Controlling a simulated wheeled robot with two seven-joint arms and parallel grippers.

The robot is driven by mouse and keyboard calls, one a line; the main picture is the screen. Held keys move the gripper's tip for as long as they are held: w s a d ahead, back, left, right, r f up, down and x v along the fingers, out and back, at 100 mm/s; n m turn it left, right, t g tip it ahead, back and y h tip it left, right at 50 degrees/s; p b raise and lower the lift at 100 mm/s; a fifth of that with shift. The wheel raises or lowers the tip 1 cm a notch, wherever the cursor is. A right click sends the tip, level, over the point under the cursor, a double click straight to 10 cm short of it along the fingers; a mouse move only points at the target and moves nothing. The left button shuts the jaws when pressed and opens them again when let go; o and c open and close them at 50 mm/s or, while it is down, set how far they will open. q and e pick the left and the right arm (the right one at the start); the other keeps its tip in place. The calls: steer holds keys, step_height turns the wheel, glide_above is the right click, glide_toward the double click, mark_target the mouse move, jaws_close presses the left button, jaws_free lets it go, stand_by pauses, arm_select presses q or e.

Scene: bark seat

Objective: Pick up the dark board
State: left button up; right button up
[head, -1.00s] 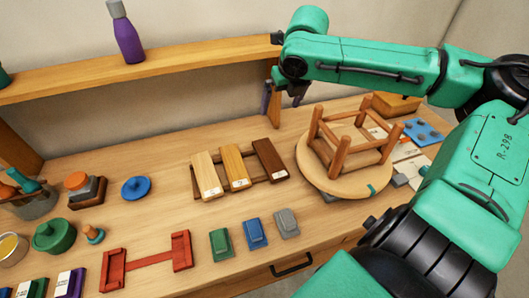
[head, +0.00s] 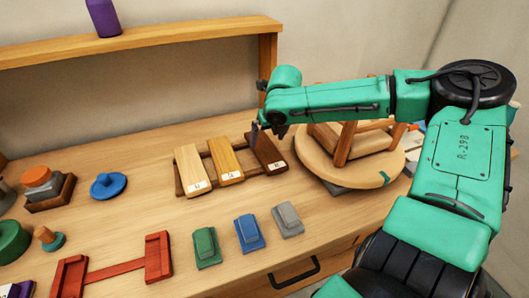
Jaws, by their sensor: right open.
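The dark board (head: 268,155) is a dark brown slat with a small white label at its near end. It lies at the right end of a row, beside a mid-brown board (head: 226,162) and a pale board (head: 191,170), all on a dark wooden rack (head: 180,189). My right gripper (head: 254,135) is open and points down at the far end of the dark board. Its fingers overlap that end in the head view; I cannot tell whether they touch it. My left gripper is not in view.
An upturned round stool (head: 370,178) stands close to the right of the dark board, under my right forearm. Green (head: 206,248), blue (head: 248,234) and grey (head: 287,220) blocks sit in front. A red frame (head: 112,268) lies front left. A shelf (head: 150,45) runs behind.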

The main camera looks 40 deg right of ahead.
mark_target(264, 146)
steer(key=x, duration=0.5)
steer(key=shift+w+d+f, duration=0.2)
steer(key=shift+w+d, duration=0.05)
steer(key=shift+w, duration=0.2)
steer(key=shift+s+r, duration=0.1)
steer(key=shift+s, duration=0.05)
steer(key=c, duration=1.3)
steer(key=shift+r, duration=0.1)
